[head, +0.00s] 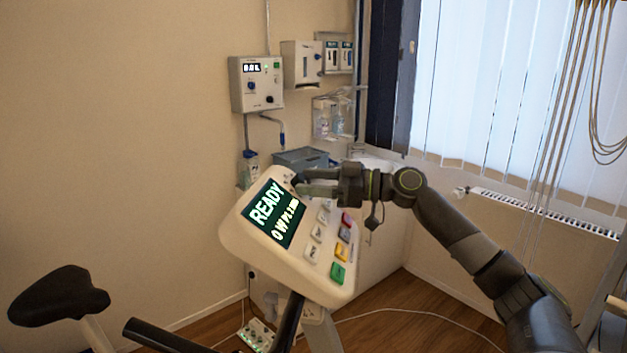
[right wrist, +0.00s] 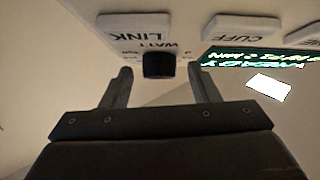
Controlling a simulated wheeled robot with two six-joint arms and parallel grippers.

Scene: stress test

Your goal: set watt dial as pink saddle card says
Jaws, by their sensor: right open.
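The exercise-bike console (head: 250,238) has a green screen (head: 274,213) reading "READY" and "0 W", with smaller text after it. My right gripper (head: 303,183) is at the console's upper edge, right of the screen. In the right wrist view the black watt dial (right wrist: 158,65) sits under an upside-down "WATT" label. My open right gripper (right wrist: 160,78) has one finger on each side of the dial, with visible gaps. The dial is hidden in the head view. The black saddle (head: 60,295) is at lower left; no pink card is visible on it. My left gripper is out of view.
Coloured and grey keys, including a green one (head: 338,272), cover the console's right part. A black handlebar (head: 165,338) is in front. Wall devices (head: 257,84) and a grey-blue bin (head: 300,158) are behind. A radiator (head: 545,212) is at right.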

